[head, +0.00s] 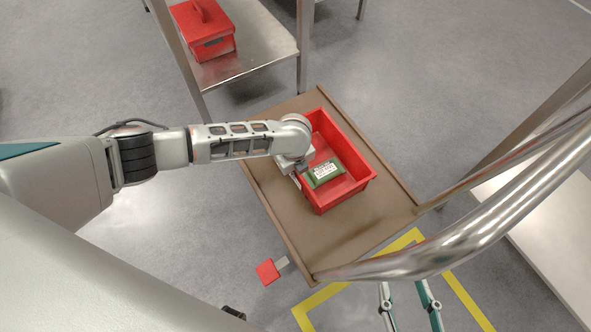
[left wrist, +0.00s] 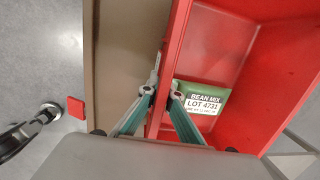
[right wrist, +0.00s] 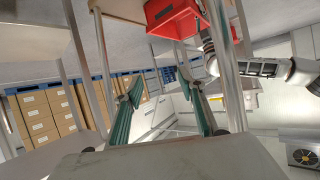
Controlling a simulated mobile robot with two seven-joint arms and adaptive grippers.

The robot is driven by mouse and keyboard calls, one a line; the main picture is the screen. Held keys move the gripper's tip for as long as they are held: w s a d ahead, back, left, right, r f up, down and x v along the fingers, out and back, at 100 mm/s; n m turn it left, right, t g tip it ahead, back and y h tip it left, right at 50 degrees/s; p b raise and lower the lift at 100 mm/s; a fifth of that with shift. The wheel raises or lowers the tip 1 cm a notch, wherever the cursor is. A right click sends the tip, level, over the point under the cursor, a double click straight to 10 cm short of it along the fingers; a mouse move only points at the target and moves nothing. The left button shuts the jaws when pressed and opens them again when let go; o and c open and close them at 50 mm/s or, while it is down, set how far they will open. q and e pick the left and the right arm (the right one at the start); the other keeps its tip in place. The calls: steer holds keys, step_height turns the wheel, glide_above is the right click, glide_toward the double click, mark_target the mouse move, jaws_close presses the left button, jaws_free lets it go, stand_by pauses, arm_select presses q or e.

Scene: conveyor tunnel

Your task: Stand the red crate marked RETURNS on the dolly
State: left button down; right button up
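An open red crate (head: 363,157) stands on a brown, low-rimmed deck (head: 348,232); no RETURNS mark shows, and I cannot tell whether this deck is the dolly. My left gripper (head: 297,172) is at the crate's left wall. In the left wrist view its fingers (left wrist: 161,91) are closed on that wall, one on each side. My right gripper (right wrist: 163,90) is open and empty, low in the head view (head: 405,294), apart from the crate.
A steel shelf (head: 250,58) at the top holds a red lidded box (head: 204,32). A thick metal tube (head: 470,240) crosses at the lower right. A small red piece (head: 267,271) and yellow tape (head: 320,297) are on the floor. A pale surface (head: 540,225) is at right.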

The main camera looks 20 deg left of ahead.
arm_select(q)
steer(key=shift+w, duration=0.15)
steer(key=c, duration=2.3)
jaws_free()
steer(key=shift+f, duration=0.1)
steer(key=shift+c, duration=0.2)
steer(key=shift+o, duration=0.3)
step_height(320, 180, up, 3)
steer(key=shift+r+p, duration=0.1)
steer(key=shift+p, duration=0.55)
steer(key=r+p, duration=0.1)
steer(key=r, duration=0.1)
steer(key=r+p, duration=0.1)
steer(key=r, duration=0.2)
steer(key=s+r+p, duration=0.1)
steer(key=r, duration=0.2)
steer(key=shift+s+d+p, duration=0.1)
steer(key=shift+d+p, duration=0.1)
steer(key=shift+p, duration=0.15)
steer(key=shift+s+r+p, duration=0.3)
steer(key=shift+s+r, duration=0.05)
steer(key=shift+r, duration=0.2)
steer(key=shift+f, duration=0.1)
arm_select(e)
steer(key=s+d+f+n+g+h, duration=0.1)
steer(key=s+d+f, duration=0.1)
steer(key=d, duration=0.3)
steer(key=shift+s+f+n+h, duration=0.2)
steer(key=shift+f+n+h, duration=0.1)
steer(key=shift+f, duration=0.6)
